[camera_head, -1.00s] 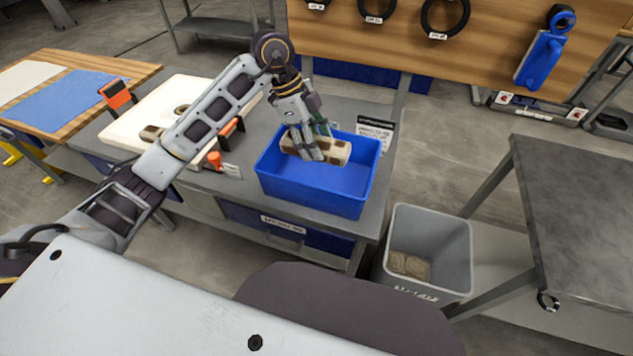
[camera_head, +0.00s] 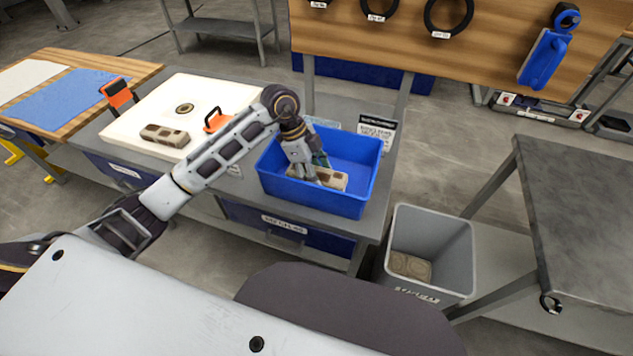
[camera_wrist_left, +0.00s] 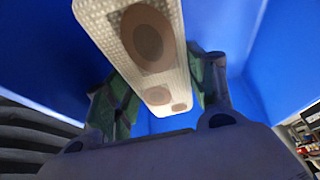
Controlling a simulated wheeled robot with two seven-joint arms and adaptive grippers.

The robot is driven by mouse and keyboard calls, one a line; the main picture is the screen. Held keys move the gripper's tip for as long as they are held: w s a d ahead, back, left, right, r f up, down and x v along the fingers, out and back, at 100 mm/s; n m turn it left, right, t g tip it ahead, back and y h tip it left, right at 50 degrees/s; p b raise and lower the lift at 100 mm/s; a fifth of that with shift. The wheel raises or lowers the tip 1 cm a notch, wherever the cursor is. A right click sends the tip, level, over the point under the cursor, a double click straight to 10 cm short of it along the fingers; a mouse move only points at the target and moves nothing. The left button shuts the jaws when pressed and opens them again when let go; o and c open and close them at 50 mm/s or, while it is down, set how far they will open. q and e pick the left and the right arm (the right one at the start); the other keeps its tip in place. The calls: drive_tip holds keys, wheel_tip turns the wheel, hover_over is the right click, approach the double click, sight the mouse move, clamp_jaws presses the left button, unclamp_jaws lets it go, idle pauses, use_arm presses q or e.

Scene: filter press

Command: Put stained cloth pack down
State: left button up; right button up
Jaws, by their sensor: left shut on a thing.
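The stained cloth pack (camera_head: 328,178) is a beige block with brown round stains. It is inside the blue bin (camera_head: 345,200) on the grey bench, low between the walls. My left gripper (camera_head: 313,178) reaches down into the bin and is shut on the pack. In the left wrist view the pack (camera_wrist_left: 135,35) lies between the two green-padded fingers (camera_wrist_left: 165,95), with blue bin walls around. Whether the pack touches the bin floor cannot be told. My right gripper is not in view.
A grey waste bin (camera_head: 433,235) holding a beige piece stands right of the bench. A label card (camera_head: 376,128) stands behind the blue bin.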

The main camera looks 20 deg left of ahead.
use_arm(q)
drive_tip(key=shift+f, duration=1.9)
drive_tip(key=shift+f, duration=0.1)
drive_tip(key=o, duration=0.8)
